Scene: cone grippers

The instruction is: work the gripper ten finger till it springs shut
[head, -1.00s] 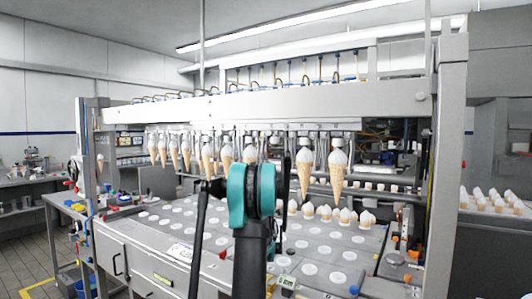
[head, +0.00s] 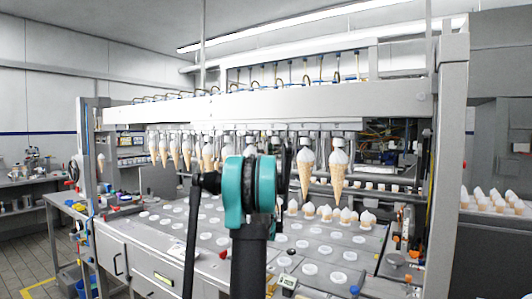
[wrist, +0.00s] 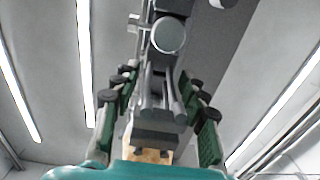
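A row of cone grippers hangs under the machine's white crossbeam, many holding ice cream cones such as this large one (head: 338,175). My teal and black arm end (head: 240,195) stands in front of the row's middle and hides part of it. In the wrist view my gripper (wrist: 157,85) points upward with its two green-padded fingers apart. A grey metal cone gripper (wrist: 152,95) with slim prongs shows between them. I cannot tell whether my fingers touch it. A small tan block (wrist: 148,155) shows below it. Finger numbers are not readable.
Below the row is a grey deck (head: 180,238) with round white spots. Several short cones (head: 345,215) stand on it right of my arm. The white crossbeam (head: 270,104) runs overhead, and a grey post (head: 447,160) stands at right.

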